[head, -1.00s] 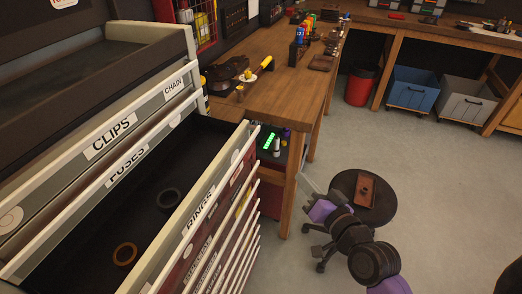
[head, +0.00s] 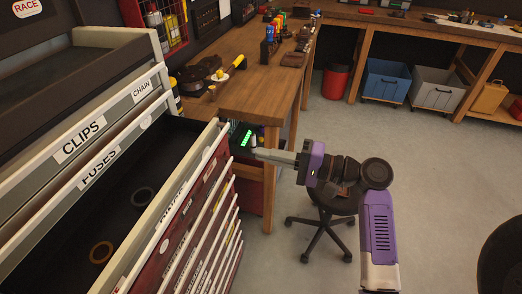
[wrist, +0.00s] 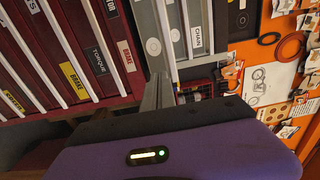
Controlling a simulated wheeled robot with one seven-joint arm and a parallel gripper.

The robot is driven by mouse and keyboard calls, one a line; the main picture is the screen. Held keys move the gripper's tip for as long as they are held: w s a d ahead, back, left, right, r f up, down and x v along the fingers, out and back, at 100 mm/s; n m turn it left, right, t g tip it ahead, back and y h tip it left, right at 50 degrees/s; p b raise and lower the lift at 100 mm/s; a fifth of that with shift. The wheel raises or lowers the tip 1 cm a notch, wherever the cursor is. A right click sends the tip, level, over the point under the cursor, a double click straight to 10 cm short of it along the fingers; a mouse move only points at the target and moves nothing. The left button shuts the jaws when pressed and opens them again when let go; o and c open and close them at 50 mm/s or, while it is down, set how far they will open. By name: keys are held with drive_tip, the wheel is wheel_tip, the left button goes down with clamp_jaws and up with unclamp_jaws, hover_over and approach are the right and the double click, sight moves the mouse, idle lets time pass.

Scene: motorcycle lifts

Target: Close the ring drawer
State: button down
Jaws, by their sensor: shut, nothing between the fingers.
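The ring drawer (head: 178,182) is pulled out of the tool cabinet at the left of the head view. Its pale front rim faces right, its label is seen at a steep slant, and a dark ring (head: 143,196) and a brown ring (head: 102,252) lie on its black floor. My gripper (head: 258,154) is shut and empty. Its grey fingers point left towards the drawer's far front corner, with a visible gap in the picture.
A wooden workbench (head: 255,95) stands just beyond the cabinet. A round stool (head: 325,228) stands below my arm. The floor at right is mostly clear, with a dark round object (head: 502,255) at the edge.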

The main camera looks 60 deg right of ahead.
drive_tip(key=p, duration=0.3)
approach(194, 140)
drive_tip(key=a+r, duration=0.2)
drive_tip(key=shift+s+a+r, duration=0.15)
drive_tip(key=shift+s+r, duration=0.15)
drive_tip(key=shift+r, duration=0.05)
drive_tip(key=b+x, duration=0.1)
drive_tip(key=x, duration=0.7)
drive_tip(key=shift+w+b, duration=0.1)
drive_tip(key=shift+b, duration=0.25)
drive_tip(key=shift+f, duration=0.1)
